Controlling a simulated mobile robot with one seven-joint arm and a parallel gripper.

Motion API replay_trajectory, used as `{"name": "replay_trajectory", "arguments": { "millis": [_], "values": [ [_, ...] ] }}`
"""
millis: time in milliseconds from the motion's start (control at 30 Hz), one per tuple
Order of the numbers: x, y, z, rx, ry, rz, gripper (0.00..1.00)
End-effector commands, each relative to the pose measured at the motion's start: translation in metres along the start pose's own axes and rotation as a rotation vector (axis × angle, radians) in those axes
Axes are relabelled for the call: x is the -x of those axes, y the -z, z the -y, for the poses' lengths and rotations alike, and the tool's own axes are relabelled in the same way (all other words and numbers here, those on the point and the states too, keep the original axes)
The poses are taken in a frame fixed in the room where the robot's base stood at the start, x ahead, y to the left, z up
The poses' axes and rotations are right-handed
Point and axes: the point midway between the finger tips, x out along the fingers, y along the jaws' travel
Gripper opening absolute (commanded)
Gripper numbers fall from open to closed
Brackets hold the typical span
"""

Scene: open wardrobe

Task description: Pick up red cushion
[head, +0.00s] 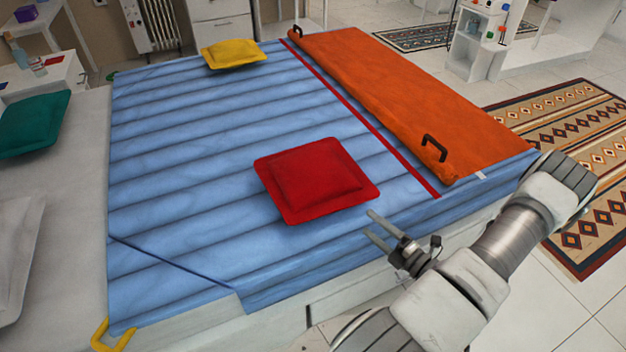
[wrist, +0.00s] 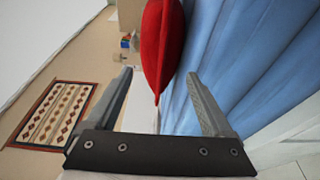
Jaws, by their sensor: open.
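The red cushion (head: 316,180) lies flat on the blue striped bed cover (head: 190,170), near the bed's front edge. My gripper (head: 373,226) is open and empty, just to the lower right of the cushion, beside the bed's edge. In the wrist view the cushion (wrist: 162,45) appears edge-on, beyond my open gripper (wrist: 165,85) and between the lines of its two fingers. A gap shows between the fingertips and the cushion in the head view, though it is small.
An orange folded cover (head: 390,95) with black handles lies along the bed's right side. A yellow cushion (head: 234,54) lies at the far end. A green cushion (head: 32,124) and a white cushion (head: 18,250) lie on the grey surface at left. Patterned rugs (head: 590,150) cover the floor at right.

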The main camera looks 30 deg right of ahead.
Motion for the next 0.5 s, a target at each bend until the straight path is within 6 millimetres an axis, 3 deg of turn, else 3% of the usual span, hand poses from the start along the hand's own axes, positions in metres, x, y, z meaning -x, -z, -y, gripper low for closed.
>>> {"name": "replay_trajectory", "arguments": {
  "millis": [200,500],
  "values": [
    [-0.046,0.001,0.002,0.001,-0.001,-0.004,0.86],
    [-0.071,-0.001,0.001,0.003,0.0,-0.002,0.86]
  ]
}}
